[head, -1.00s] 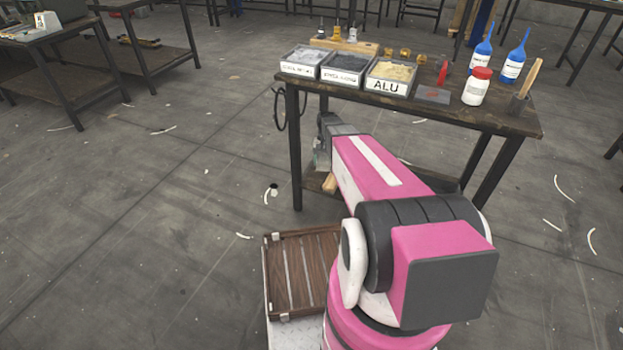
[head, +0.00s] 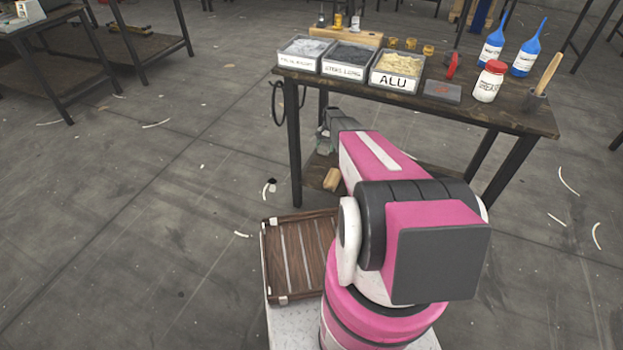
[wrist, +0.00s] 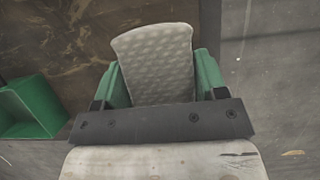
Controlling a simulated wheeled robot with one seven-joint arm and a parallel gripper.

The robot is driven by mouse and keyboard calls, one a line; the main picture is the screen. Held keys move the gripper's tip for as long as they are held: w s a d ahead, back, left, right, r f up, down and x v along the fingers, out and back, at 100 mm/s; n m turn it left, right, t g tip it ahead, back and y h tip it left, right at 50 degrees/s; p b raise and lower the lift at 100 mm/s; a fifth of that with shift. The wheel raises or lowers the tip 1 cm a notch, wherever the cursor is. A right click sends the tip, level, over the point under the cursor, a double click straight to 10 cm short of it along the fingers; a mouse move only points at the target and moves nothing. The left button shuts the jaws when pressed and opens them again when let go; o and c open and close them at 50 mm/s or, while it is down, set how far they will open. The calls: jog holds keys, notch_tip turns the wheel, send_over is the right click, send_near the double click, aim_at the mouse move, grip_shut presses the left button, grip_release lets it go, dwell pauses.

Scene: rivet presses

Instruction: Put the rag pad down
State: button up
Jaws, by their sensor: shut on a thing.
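The rag pad (wrist: 152,50) is a pale grey, quilted piece in the wrist view. My gripper (wrist: 157,82) has green fingers, one on each side of the pad, and is shut on it. The pad sticks out beyond the fingertips. Behind it in the wrist view is a dark, worn brown surface (wrist: 60,35), with grey floor to the right. I cannot tell whether the pad touches that surface. In the head view my gripper (head: 323,142) is small and partly hidden by my arm, near the bench's left leg, below the top.
The bench top (head: 500,115) holds bins, including the ALU bin (head: 395,77), a red-capped jar (head: 489,82) and blue bottles (head: 525,54). A wooden block (head: 332,180) shows low under the bench. A green bin (wrist: 30,108) is at left in the wrist view.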

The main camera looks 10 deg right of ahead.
send_over(311, 179)
jog(key=w+d, duration=0.2)
jog(key=shift+w+a, duration=0.1)
jog(key=shift+w, duration=0.1)
jog(key=shift+s+a+r, duration=0.1)
jog(key=shift+s+a, duration=0.25)
jog(key=shift+s, duration=0.2)
jog(key=shift+s+a, duration=0.3)
jog(key=shift+s, duration=0.2)
notch_tip(311, 179, down, 3)
jog(key=shift+w+r, duration=0.1)
jog(key=shift+r, duration=0.05)
jog(key=shift+f, duration=0.25)
jog(key=shift+f, duration=0.7)
